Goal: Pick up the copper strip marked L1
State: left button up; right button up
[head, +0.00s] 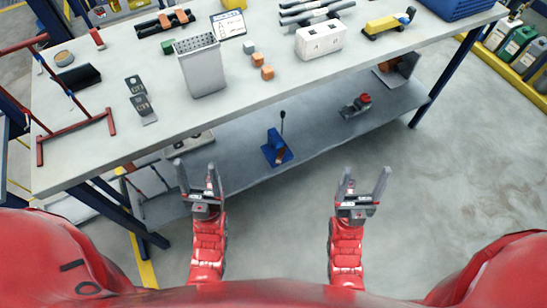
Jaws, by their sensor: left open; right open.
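I cannot make out a copper strip marked L1; no L1 lettering is legible. Two small copper-orange blocks (267,72) sit on the grey table (235,115), right of a pale perforated box (203,68). Dark bars (150,28) with a copper-coloured piece (181,16) lie at the back left; whether it is a strip is unclear. My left gripper (197,164) is open and empty, in front of the table and apart from everything on its top. My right gripper (367,169) is open and empty, farther right over the floor.
A red rack frame (75,128) stands at the table's left end. A white box (320,40) and a yellow tool (388,24) are on the right. The lower shelf (310,135) holds a blue device (276,150). The table's front middle is clear.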

aim_at(281, 153)
jog(key=i+l+u, duration=0.1)
jog(key=l+u, duration=0.25)
jog(key=l, duration=0.35)
jog(key=l+u, duration=0.35)
jog(key=l, duration=0.35)
jog(key=u, duration=1.35)
jog(key=l, duration=0.4)
jog(key=i+l, duration=0.15)
jog(key=l, duration=0.2)
